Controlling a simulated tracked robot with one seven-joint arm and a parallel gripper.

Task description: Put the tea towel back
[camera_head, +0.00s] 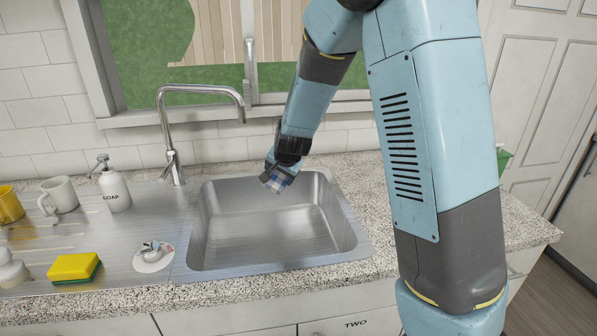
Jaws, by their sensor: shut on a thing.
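A blue and white checked tea towel (274,184) is bunched in my gripper (273,176). My gripper is shut on it, above the back right part of the sink basin. Only a small part of the towel shows below the fingers; the rest is hidden by the gripper or folded out of sight. The towel appears to hang clear of the sink floor.
The steel sink (270,225) is empty. A tall faucet (172,135) stands at its back left. A soap bottle (115,190), white mug (60,194), yellow mug (10,205), sponge (74,266) and small white dish (153,260) stand left. Drawer "TWO" (352,324) is below.

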